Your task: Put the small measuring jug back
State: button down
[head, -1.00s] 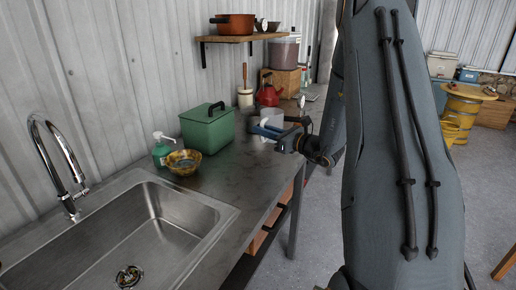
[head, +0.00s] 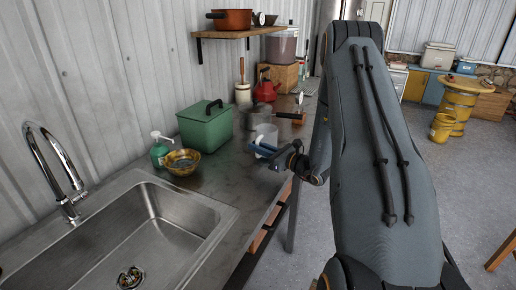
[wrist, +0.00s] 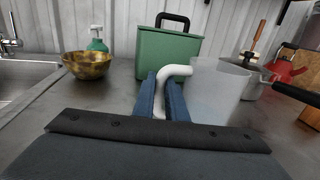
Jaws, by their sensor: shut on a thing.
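The small measuring jug (head: 265,136) is a translucent, whitish cup over the worktop beside the green box. In the wrist view the jug (wrist: 218,92) stands upright, just right of my fingers, with its white curved handle reaching between them. My gripper (wrist: 163,98) has its blue fingers shut on that handle. In the head view my gripper (head: 262,151) is at the front side of the jug. I cannot tell whether the jug's base touches the worktop.
The green box (head: 206,127), brown bowl (head: 183,163) and soap bottle (head: 160,151) stand left of the jug. A metal pot (wrist: 257,85) stands close behind it. The red kettle (head: 265,91) is farther back. The sink (head: 140,228) is at front left; bare worktop (head: 215,176) lies between.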

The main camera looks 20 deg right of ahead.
jog(key=shift+f, duration=0.5)
jog(key=shift+f, duration=0.15)
jog(key=c, duration=1.8)
grip_release()
